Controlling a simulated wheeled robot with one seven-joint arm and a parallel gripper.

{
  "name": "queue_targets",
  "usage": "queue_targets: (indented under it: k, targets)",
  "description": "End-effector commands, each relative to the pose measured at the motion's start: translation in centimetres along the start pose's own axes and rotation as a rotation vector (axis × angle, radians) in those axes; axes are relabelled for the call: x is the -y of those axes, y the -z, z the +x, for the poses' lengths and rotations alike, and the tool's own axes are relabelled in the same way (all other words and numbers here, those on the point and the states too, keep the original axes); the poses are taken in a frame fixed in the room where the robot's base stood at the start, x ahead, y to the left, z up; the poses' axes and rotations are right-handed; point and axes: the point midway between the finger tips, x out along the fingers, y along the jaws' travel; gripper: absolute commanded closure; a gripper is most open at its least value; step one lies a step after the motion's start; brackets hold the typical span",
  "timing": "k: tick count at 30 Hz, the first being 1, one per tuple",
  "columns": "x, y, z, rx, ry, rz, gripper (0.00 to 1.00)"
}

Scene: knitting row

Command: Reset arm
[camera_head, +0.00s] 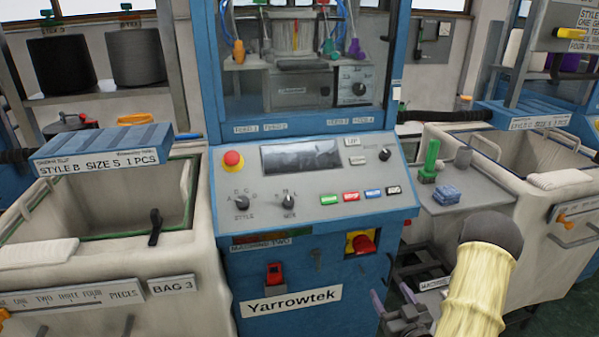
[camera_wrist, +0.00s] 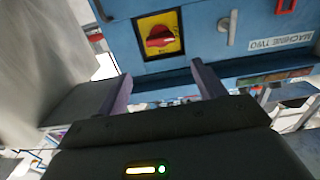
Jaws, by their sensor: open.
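My gripper (camera_head: 392,296) is low at the front right of the blue Yarrowtek machine (camera_head: 240,270), below its control panel. In the wrist view its two purple fingers (camera_wrist: 162,72) stand well apart, with nothing seen between them. The red rotary switch (camera_head: 362,244) on its yellow plate lies above the gripper in the head view. The switch also shows in the wrist view (camera_wrist: 160,38), beyond the fingertips and apart from them. My pale, sleeve-covered arm comes in at the lower right of the head view.
The control panel (camera_head: 300,215) has a red stop button (camera_head: 232,160), knobs and coloured buttons. A grey side shelf (camera_head: 480,190) holds a green piece (camera_head: 430,160) and a blue stack (camera_head: 446,194). Pale bins stand left (camera_head: 200,250) and right (camera_head: 530,240) of the machine.

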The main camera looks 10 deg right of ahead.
Motion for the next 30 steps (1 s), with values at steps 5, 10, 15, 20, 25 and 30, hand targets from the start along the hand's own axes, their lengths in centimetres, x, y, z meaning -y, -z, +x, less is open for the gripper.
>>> queue_targets:
  k: [5,10,15,20,25,30]
  targets:
    - [1.0,0.1,1.3,0.079,0.033,-0.035,0.31]
    - [2.8,0.0,3.2,0.255,0.072,-0.099,0.31]
    - [4.4,0.3,4.1,0.443,0.079,-0.148,0.31]
    - [5.9,1.1,3.9,0.608,0.064,-0.170,0.31]
    - [7.8,2.5,2.6,0.773,0.034,-0.167,0.31]
    - [10.2,4.2,0.4,0.928,0.002,-0.136,0.31]
